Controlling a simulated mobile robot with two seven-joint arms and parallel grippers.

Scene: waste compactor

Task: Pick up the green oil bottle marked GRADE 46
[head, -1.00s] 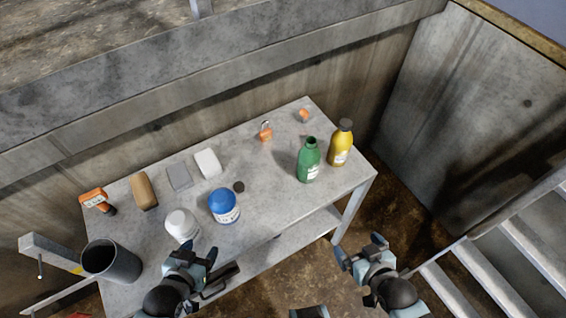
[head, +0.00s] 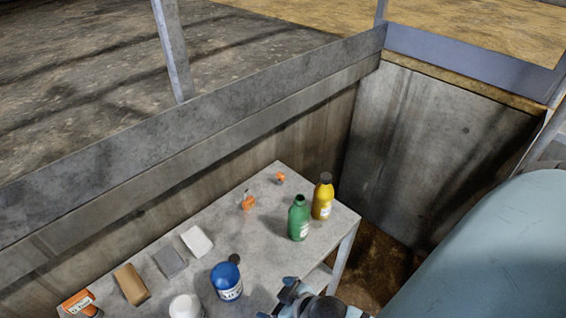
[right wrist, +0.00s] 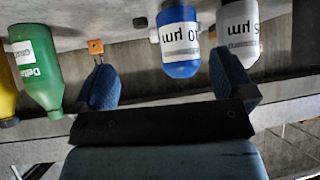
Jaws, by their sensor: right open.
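The green bottle (head: 299,220) stands upright near the right end of the table, with a white label that is too small to read in the head view. My right gripper (head: 281,298) is open and empty at the table's front edge, low in the head view and apart from the bottle. In the right wrist view its fingers have the blue bottle (right wrist: 179,45) beyond the gap. My left gripper is out of view.
A yellow bottle (head: 322,200) stands close to the right of the green one. A concrete wall (head: 430,150) rises to the right.

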